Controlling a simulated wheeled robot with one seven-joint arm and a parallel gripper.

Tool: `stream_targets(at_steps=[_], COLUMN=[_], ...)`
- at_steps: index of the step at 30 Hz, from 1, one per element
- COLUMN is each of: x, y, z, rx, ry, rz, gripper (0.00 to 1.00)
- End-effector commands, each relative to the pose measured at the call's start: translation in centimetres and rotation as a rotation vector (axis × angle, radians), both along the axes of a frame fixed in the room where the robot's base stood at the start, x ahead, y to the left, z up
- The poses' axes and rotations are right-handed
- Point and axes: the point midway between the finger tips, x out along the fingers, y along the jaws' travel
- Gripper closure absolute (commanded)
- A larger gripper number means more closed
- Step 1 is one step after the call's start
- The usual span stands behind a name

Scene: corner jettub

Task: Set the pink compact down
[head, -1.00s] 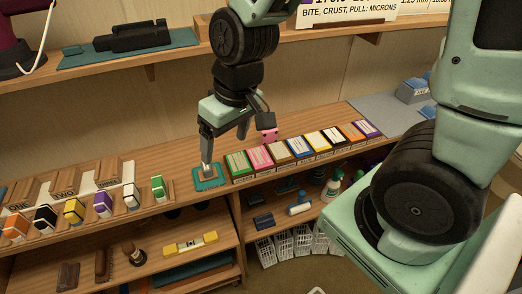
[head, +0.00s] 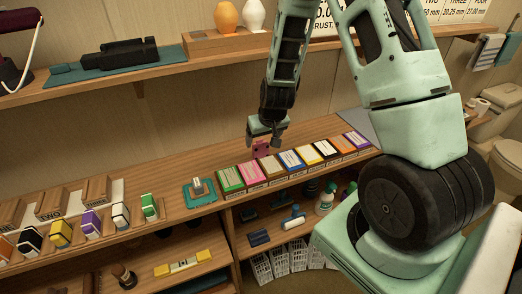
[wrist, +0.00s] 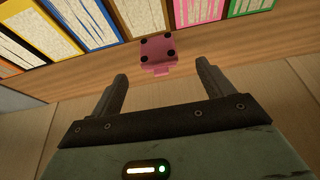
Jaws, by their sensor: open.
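The pink compact (head: 261,148) is behind the row of coloured boxes, near the wall side of the shelf. In the wrist view the compact (wrist: 158,48) shows as a pink block with dark round spots, on the wood strip beside the boxes. My gripper (head: 266,137) is just above and behind it in the head view. In the wrist view my gripper (wrist: 161,74) is open, with nothing between its fingers. The compact lies ahead of the fingertips, apart from them and roughly centred between them.
Several coloured boxes (head: 291,161) stand in a row in front of the compact. A teal pad (head: 200,193) with a small block lies to their left. An upper shelf (head: 135,82) runs along the wall. Bare wood lies behind the teal pad.

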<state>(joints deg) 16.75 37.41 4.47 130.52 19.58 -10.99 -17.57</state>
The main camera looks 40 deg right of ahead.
Motion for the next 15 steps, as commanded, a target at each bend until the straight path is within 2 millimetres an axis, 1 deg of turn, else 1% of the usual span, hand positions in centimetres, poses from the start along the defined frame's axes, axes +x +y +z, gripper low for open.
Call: stream_targets(at_steps=[3, 6, 15], x=[0.6, 1.0, 1.6], y=[-0.1, -0.3, -0.5], z=[-1.5, -2.5, -3.8], rx=[0.002, 0.001, 0.002], ry=[0.003, 0.003, 0.002], rz=[0.0, 0.001, 0.002], gripper=[0.2, 0.2, 0.2])
